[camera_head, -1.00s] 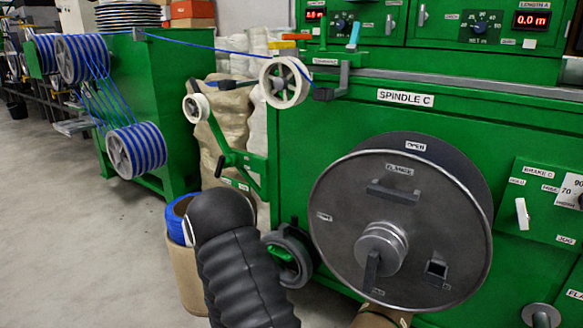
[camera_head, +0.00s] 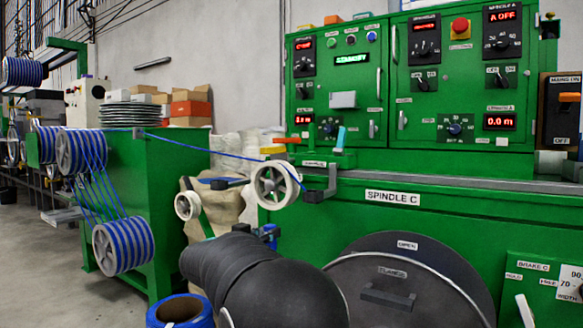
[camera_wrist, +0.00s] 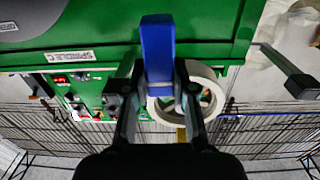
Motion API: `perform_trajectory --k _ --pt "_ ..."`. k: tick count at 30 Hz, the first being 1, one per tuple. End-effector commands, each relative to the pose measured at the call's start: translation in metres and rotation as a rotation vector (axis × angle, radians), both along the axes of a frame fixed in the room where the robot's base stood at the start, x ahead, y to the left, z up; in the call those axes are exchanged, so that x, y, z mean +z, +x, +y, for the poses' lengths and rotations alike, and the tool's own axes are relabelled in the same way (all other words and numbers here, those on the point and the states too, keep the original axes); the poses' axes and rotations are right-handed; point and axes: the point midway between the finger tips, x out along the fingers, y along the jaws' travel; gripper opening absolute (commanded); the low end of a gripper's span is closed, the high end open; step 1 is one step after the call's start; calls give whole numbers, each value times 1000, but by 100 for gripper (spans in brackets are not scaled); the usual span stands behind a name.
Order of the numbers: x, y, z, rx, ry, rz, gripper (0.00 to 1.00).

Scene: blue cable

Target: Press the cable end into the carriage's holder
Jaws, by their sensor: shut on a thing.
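My gripper (camera_wrist: 158,105) is shut on a blue bar (camera_wrist: 157,50) that stands out past its fingertips in the wrist view. In the head view my arm hides most of the gripper; a small blue piece (camera_head: 268,235) shows beyond it, below the white pulley. The blue cable (camera_head: 225,152) runs from the winding drums over the white pulley (camera_head: 273,185) to a black block on the grey bracket (camera_head: 318,192), seemingly the carriage's holder. I cannot tell whether the cable end sits in that block. The pulley also shows behind my fingers in the wrist view (camera_wrist: 207,75).
The green machine (camera_head: 460,225) fills the right, with a large dark flange disc (camera_head: 400,260) low in front. A smaller pulley (camera_head: 187,205) and a dark arm end (camera_head: 222,183) stand left of the white pulley. A blue coil (camera_head: 180,312) is at the bottom. Floor is free at left.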

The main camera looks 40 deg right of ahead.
Motion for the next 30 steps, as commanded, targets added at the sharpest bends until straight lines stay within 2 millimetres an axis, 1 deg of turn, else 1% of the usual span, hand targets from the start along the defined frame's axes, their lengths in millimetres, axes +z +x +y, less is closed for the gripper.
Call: perform_trajectory --k 1,2,3,5,6,9,12,15,18,23,30 --pt "28 -10 -7 -23 -1 -12 0" --pt "42 -16 -10 -31 0 -13 0" --pt "61 -24 -13 -40 -1 -12 0" --pt "87 -36 -17 -44 -1 -12 0" --pt "104 -44 -18 -41 -1 -11 0" --pt "141 -61 -19 -24 -2 -7 0" --pt "168 -74 -18 -2 -2 -5 0" --pt "185 -83 -16 16 -2 -2 0" --pt "193 -86 -16 26 -2 1 0" --pt "195 -86 -18 28 -2 3 0" --pt "194 -81 -29 28 -2 3 0"
